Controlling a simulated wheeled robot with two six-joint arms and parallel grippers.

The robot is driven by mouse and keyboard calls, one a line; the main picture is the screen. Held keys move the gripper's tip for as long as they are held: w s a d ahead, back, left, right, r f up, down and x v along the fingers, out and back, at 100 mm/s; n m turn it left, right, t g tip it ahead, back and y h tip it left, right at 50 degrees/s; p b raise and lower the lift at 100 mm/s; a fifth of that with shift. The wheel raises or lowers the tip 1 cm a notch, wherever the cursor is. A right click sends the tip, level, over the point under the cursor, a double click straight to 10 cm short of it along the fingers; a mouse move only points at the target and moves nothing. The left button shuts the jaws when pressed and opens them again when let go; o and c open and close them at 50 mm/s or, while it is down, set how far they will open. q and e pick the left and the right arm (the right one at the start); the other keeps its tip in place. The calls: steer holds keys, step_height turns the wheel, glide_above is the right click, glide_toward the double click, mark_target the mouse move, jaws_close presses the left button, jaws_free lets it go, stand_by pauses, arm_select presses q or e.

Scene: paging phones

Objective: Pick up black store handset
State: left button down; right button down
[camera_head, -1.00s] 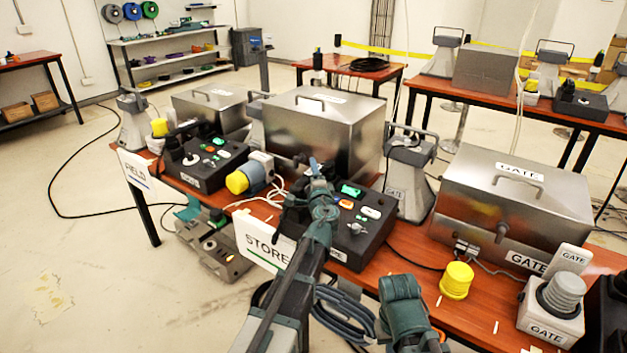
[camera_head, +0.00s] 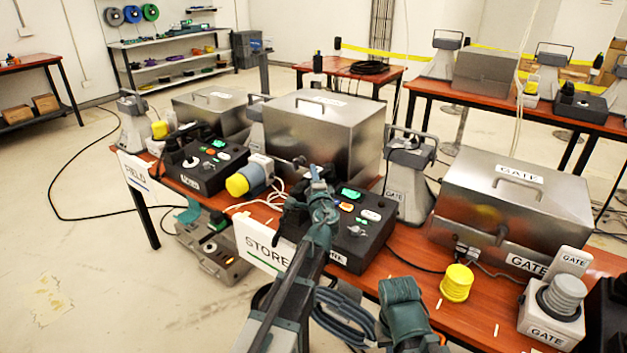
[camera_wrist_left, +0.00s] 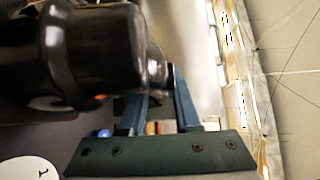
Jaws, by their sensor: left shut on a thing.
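My left gripper (camera_head: 317,180) is over the store console (camera_head: 352,248), a black box with green, orange and white buttons beside the STORE sign (camera_head: 265,245). In the left wrist view its blue fingers (camera_wrist_left: 158,105) are shut on the black store handset (camera_wrist_left: 95,55), a glossy dark cylinder that fills the upper left. A teal part of my right arm shows at the bottom, with no fingers clearly seen.
A large steel box (camera_head: 325,130) stands behind the console. A grey horn speaker (camera_head: 412,185) and the steel GATE box (camera_head: 515,205) are to the right. The field console (camera_head: 205,170) is on the left.

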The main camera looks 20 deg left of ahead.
arm_select(q)
steer(key=shift+r, duration=0.15)
steer(key=shift+r+p, duration=0.6)
steer(key=shift+p, duration=0.15)
steer(key=r+p, duration=0.2)
steer(key=shift+s+r+p, duration=0.2)
steer(key=shift+r+p, duration=0.15)
steer(key=shift+r, duration=0.05)
steer(key=v, duration=1.5)
steer(key=shift+s+d+r+p, duration=0.2)
steer(key=shift+s+r+p, duration=0.1)
steer(key=shift+r+p, duration=0.1)
